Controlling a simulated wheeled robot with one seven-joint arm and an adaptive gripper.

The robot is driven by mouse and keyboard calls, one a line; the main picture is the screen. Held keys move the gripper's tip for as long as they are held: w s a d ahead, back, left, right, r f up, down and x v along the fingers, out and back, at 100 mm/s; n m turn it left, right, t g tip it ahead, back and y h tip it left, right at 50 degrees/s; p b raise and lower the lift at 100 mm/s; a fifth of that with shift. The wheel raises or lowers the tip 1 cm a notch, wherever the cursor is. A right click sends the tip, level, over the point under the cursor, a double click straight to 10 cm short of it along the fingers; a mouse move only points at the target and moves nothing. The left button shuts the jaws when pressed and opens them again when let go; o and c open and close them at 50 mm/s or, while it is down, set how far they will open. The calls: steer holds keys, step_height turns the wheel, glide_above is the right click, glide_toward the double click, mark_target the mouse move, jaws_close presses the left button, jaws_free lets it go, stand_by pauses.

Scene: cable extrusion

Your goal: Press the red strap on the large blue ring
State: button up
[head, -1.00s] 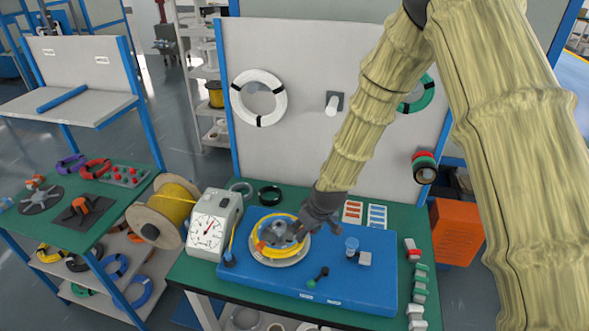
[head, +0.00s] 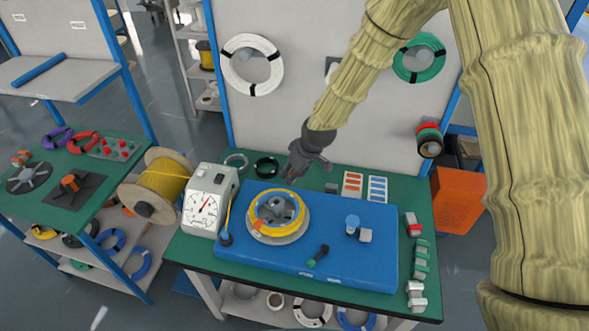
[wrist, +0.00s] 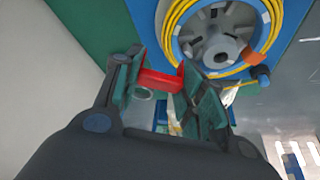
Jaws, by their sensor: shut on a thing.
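My gripper (head: 292,176) is shut on a red strap (wrist: 158,81). The strap is a U-shaped red piece between the fingers in the wrist view. My gripper is above the back of the bench, behind the winding head. A yellow coil (head: 254,214) lies around the grey spindle (head: 280,209) on the blue base plate (head: 340,268); it also shows in the wrist view (wrist: 175,20). An orange tag or strap (wrist: 256,57) is on the yellow coil. The coil on the spindle is yellow, not blue. Blue rings (head: 113,241) lie on the left table's lower shelf.
A gauge box (head: 207,205) and a yellow wire spool (head: 163,183) stand left of the plate. A black-handled lever (head: 318,256) and a blue-capped post (head: 352,222) rise from the plate. White (head: 252,65) and green (head: 419,57) coils hang on the back panel.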

mark_target(295, 192)
steer(key=shift+f+b, duration=1.3)
steer(key=shift+f, duration=1.4)
steer(key=shift+s+f, duration=0.15)
steer(key=shift+f, duration=0.1)
steer(key=shift+f+b, duration=0.8)
steer(key=shift+f, duration=0.35)
steer(key=shift+f+b, duration=0.35)
steer(key=shift+f, duration=0.3)
steer(key=o, duration=0.9)
steer(key=shift+c, duration=0.2)
steer(key=shift+r, duration=0.15)
steer(key=shift+r+p, duration=2.25)
steer(key=shift+r, duration=1.65)
